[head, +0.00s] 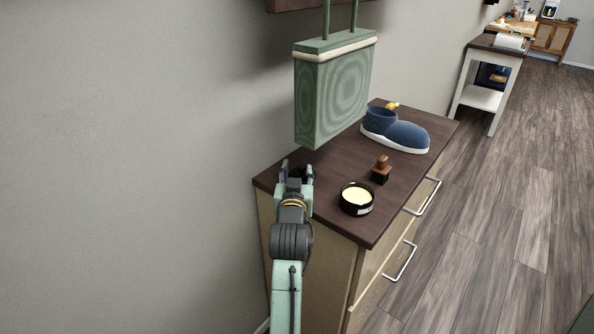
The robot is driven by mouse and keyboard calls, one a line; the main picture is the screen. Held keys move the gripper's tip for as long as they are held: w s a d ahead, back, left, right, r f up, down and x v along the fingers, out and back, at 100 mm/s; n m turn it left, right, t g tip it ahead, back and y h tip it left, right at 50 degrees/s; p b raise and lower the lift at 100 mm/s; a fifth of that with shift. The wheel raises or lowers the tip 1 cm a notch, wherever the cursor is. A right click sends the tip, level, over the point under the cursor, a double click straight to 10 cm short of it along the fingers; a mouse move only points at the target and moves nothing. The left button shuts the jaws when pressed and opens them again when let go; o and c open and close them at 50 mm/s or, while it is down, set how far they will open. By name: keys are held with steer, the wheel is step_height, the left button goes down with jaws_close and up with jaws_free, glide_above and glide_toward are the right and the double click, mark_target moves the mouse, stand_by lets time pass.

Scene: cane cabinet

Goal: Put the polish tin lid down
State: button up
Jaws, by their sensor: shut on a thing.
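My gripper (298,170) is over the left end of the dark cabinet top, its fingers pointing away from the camera. It is shut on a small dark thing, which I take to be the polish tin lid; the fingers and wrist hide most of it. I cannot tell whether it touches the cabinet top. The open polish tin (356,199), black with pale cream polish inside, stands to the right of my gripper near the front edge. The dark wooden cabinet top (330,161) is bare between the gripper and the brush.
A brown-handled brush (381,170) stands just behind the tin. A green box-shaped thing (334,90) hangs above the cabinet's wall side, close beyond my gripper.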

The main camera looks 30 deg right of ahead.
steer(key=shift+f, duration=0.1)
steer(key=o, duration=1.3)
steer(key=shift+r, duration=0.2)
steer(key=shift+b+v, duration=1.3)
steer(key=shift+v, duration=4.7)
steer(key=shift+f, duration=0.15)
